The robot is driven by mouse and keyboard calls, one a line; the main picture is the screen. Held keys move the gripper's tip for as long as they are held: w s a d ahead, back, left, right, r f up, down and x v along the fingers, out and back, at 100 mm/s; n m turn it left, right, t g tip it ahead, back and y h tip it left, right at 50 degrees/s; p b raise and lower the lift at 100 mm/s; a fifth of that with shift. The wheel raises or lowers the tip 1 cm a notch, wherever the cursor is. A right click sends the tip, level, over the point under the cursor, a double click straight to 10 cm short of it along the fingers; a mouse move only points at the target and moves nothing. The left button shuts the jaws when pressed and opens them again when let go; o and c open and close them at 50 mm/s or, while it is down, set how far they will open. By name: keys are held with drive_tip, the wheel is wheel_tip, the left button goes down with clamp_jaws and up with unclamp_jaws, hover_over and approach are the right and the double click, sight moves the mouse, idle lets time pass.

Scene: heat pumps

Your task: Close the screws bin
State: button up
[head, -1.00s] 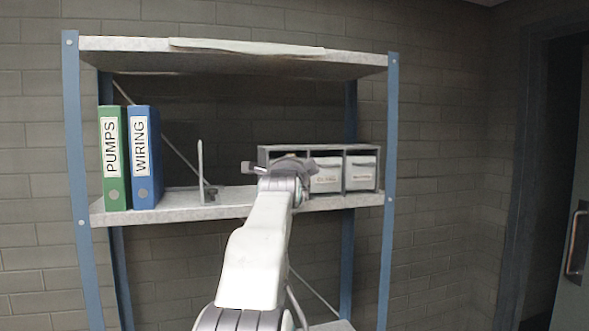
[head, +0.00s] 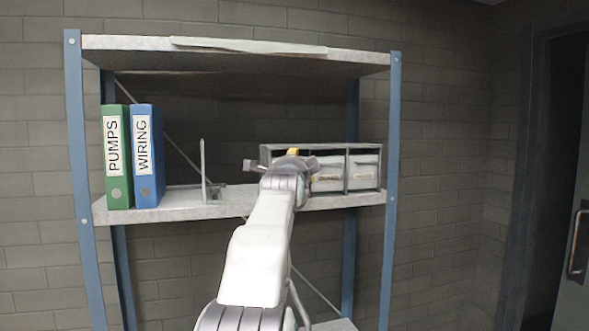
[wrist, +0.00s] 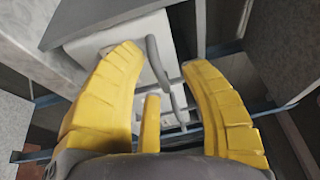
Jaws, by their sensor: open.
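A grey bin rack (head: 347,150) with white-fronted bins stands at the right of the middle shelf. The middle bin (head: 328,172) and the right bin (head: 363,172) show, but their labels are too blurred to read. The left part of the rack is hidden behind my gripper (head: 291,160), so I cannot tell from the head view how far its bin is out. In the wrist view my yellow-fingered gripper (wrist: 161,62) is open and empty. A white bin (wrist: 115,45) with a grey handle (wrist: 160,65) lies just beyond and between the fingertips. Whether the fingers touch it is unclear.
A green PUMPS binder (head: 117,160) and a blue WIRING binder (head: 146,150) stand at the shelf's left. A thin upright bookend (head: 204,170) is to their right. The blue right post (head: 393,130) stands close to the rack. The upper shelf (head: 130,52) hangs above.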

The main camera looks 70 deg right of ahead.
drive_tip(key=v, duration=1.2)
idle(0.3)
idle(0.8)
